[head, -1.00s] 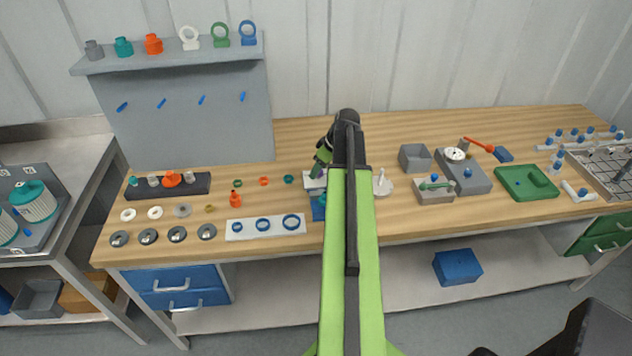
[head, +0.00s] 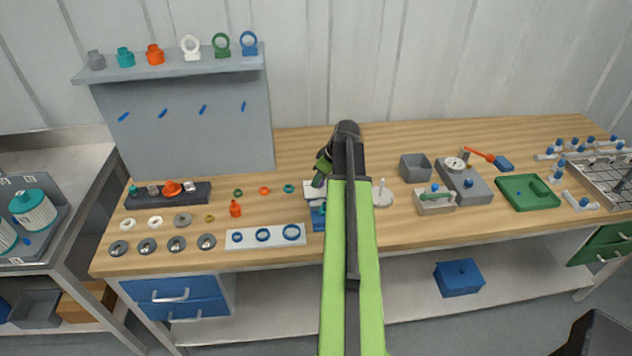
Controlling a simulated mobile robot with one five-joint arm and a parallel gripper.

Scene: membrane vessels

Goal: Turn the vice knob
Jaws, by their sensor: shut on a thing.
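The vice, a small blue body (head: 318,217) with pale grey jaws (head: 313,195), stands on the wooden bench near its front edge, just left of my green arm. My gripper (head: 318,182) is at the top of the vice, pointing down and slightly left. My arm comes up from the bottom of the head view and covers the vice's right side. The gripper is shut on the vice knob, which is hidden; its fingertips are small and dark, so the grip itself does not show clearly.
A white plate with blue rings (head: 265,236) lies close left of the vice. A white disc with a post (head: 382,195) stands close right.

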